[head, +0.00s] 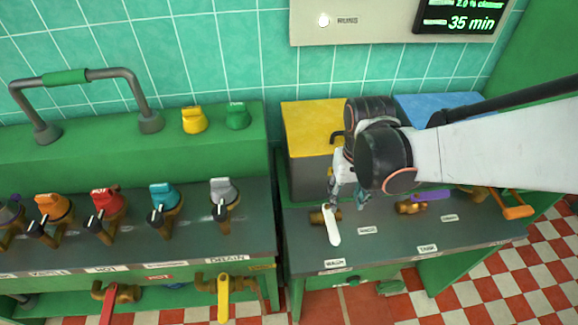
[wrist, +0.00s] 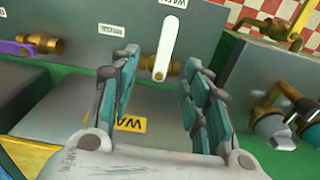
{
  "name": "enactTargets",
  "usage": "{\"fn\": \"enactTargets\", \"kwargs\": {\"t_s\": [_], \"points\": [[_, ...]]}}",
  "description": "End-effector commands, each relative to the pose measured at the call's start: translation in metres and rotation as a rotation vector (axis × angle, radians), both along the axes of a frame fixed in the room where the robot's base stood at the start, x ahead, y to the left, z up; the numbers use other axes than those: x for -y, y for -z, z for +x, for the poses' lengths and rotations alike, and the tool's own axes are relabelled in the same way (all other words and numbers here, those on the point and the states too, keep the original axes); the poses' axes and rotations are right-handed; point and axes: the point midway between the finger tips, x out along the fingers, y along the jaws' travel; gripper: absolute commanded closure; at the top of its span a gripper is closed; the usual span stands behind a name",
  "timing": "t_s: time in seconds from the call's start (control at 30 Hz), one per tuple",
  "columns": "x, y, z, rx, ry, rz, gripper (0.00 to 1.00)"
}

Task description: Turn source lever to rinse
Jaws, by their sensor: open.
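A white lever (head: 332,228) sits on a brass valve (head: 318,217) on the dark counter at the right. Its free end points toward the front, to a small white label (head: 334,263) that is hard to read. Another label (head: 368,230), apparently the rinse one, lies to the right of the lever. In the wrist view the lever (wrist: 169,42) shows beyond my fingers, its pivot end in line with the gap between them. My gripper (head: 349,195) is open and empty, just behind the lever and apart from it.
A brass valve with a purple lever (head: 432,196) and an orange lever (head: 515,207) stand to the right. A yellow-topped box (head: 310,120) and a blue-topped box (head: 440,105) stand behind. Several coloured taps line the left counter, including a grey one (head: 223,192).

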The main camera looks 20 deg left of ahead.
Motion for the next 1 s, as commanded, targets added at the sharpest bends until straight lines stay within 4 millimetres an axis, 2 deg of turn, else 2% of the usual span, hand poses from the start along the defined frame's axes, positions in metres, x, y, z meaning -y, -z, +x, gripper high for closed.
{"fn": "enactTargets", "kwargs": {"t_s": [0.03,0.1,0.27,0.7,0.83,1.0], "points": [[-0.007,0.0,-0.017,-0.007,-0.027,-0.004,0.57],[-0.008,0.004,-0.019,-0.012,-0.028,-0.009,0.57],[-0.008,0.024,-0.019,-0.012,-0.028,-0.007,0.57],[-0.008,0.109,-0.016,-0.01,-0.026,-0.006,0.57],[-0.007,0.125,-0.015,-0.01,-0.025,-0.006,0.57],[-0.007,0.136,-0.015,-0.01,-0.024,-0.006,0.57]]}}
